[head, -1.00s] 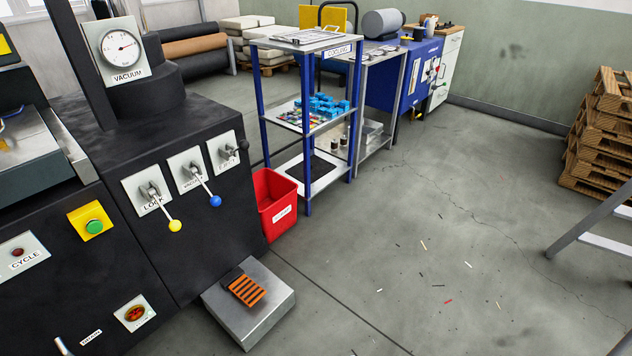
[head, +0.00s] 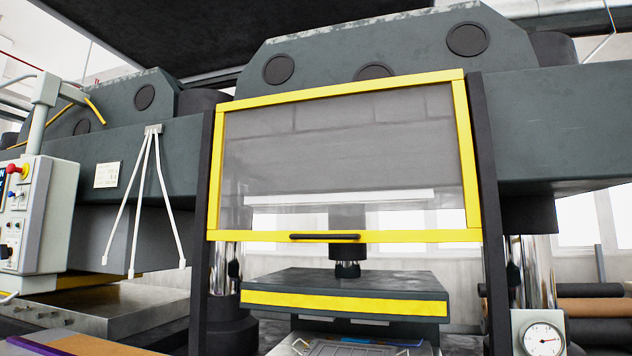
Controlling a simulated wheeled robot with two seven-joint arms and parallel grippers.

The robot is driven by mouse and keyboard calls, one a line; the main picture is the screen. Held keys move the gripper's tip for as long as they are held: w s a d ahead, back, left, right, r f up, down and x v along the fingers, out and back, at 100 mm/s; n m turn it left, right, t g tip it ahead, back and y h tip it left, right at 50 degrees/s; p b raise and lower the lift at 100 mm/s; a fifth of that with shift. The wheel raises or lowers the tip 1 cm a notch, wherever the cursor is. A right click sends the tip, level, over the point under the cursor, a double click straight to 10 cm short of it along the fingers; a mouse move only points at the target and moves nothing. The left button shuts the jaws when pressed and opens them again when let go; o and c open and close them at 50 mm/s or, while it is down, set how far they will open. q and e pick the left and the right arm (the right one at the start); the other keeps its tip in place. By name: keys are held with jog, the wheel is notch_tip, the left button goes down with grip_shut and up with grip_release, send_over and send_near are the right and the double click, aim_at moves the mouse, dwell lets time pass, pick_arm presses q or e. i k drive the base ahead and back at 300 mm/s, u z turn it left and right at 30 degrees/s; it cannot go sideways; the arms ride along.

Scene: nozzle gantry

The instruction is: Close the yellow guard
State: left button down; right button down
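The yellow guard (head: 349,236) is a yellow rectangular frame with a clear pane, in the middle of the head view. It sits raised between two dark uprights. A dark bar handle (head: 325,237) is on its bottom rail. Below the rail there is an open gap, where a dark press plate with a yellow stripe (head: 345,303) shows. Under that plate, at the bottom edge, part of a grey metal piece (head: 355,348) shows. Neither of my grippers is in view.
A control box (head: 25,215) with a red knob hangs at the left. White rods (head: 150,200) hang beside it. A dial gauge (head: 542,338) is at the lower right. Dark upright posts (head: 488,220) flank the guard. A purple-edged tan board (head: 70,345) is at the lower left.

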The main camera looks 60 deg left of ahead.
aim_at(473, 232)
jog(key=u, duration=1.7)
jog(key=k, duration=0.65)
jog(key=z, duration=0.2)
jog(key=i, duration=1.05)
jog(key=z, duration=0.1)
